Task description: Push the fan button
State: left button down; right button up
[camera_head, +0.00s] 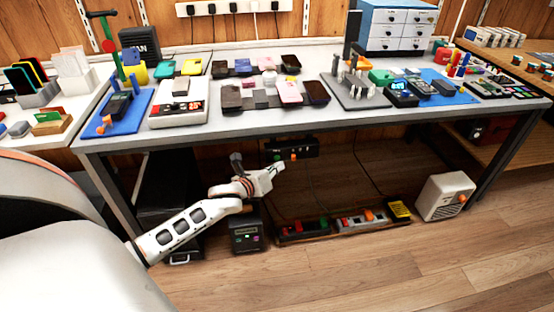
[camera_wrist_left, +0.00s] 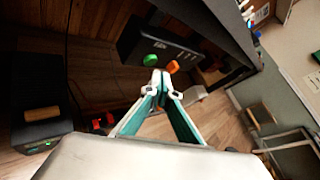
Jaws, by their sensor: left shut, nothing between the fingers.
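A black control box (camera_head: 300,147) is fixed under the front of the workbench. In the left wrist view the box (camera_wrist_left: 165,45) carries a round green button (camera_wrist_left: 151,60) and an orange knob or button (camera_wrist_left: 173,67), with small markings too blurred to read. Which control is for the fan I cannot tell. My left gripper (camera_head: 280,165) is shut and empty, just below the box. In the left wrist view its fingertips (camera_wrist_left: 161,80) appear between the green and orange controls; whether they touch anything is unclear. My right gripper is out of view.
The workbench (camera_head: 240,120) above holds phones, trays and tools. On the floor below are a dark box (camera_head: 246,235), a power strip tray (camera_head: 335,228) and a white boxy unit (camera_head: 445,196). Cables hang behind the control box. Open floor lies in front.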

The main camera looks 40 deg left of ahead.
pick_arm(q)
jog(key=shift+w+a, duration=0.1)
jog(key=shift+a, duration=0.05)
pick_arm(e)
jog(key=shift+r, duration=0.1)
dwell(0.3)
pick_arm(q)
jog(key=shift+w+a, duration=0.2)
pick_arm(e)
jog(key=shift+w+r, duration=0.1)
pick_arm(q)
jog(key=shift+w+a, duration=0.3)
jog(key=shift+a, duration=0.05)
dwell(0.8)
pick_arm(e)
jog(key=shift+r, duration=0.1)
pick_arm(q)
jog(key=shift+s+d+p, duration=0.55)
jog(key=shift+s+d, duration=0.05)
jog(key=shift+d, duration=0.1)
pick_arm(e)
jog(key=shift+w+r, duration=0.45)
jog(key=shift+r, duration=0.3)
